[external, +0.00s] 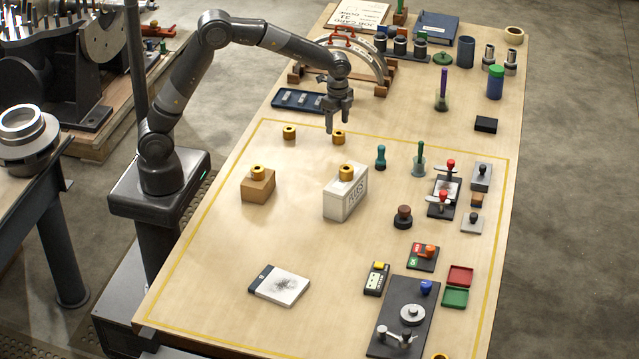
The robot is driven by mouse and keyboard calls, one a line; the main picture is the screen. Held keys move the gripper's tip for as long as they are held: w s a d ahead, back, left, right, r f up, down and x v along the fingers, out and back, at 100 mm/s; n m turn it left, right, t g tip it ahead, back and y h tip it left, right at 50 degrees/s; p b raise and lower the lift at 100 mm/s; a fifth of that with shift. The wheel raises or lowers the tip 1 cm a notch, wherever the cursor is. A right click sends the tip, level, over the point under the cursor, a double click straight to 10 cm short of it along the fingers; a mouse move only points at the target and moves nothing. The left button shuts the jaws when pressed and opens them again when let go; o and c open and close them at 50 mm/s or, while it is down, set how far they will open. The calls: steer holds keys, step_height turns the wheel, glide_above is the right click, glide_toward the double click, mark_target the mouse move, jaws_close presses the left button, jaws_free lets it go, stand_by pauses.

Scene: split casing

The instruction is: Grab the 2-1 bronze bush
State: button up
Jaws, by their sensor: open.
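Several bronze bushes look alike, and no marking is legible, so I cannot tell which is 2-1. One bush (289,132) stands on the bench near the yellow line. Another bush (338,138) stands to its right. A third bush (257,171) sits on a small brown box (257,190). A fourth bush (346,173) sits on a white box marked RAGS (343,202). A fifth bush (440,356) is cut off at the bottom edge. My gripper (337,126) is open, pointing down, just above or behind the second bush. Its fingers partly overlap that bush's surroundings; the exact gap is unclear.
A dark blue tray (297,100) and an arched metal casing half on wooden blocks (372,89) lie behind my gripper. A notepad (279,285) lies at the front left.

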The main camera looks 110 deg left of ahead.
mark_target(339, 132)
steer(key=f, duration=0.5)
steer(key=shift+w+a, duration=0.2)
steer(key=c, duration=1.3)
steer(key=shift+o, duration=0.2)
steer(key=shift+r, duration=0.1)
steer(key=shift+c, duration=0.2)
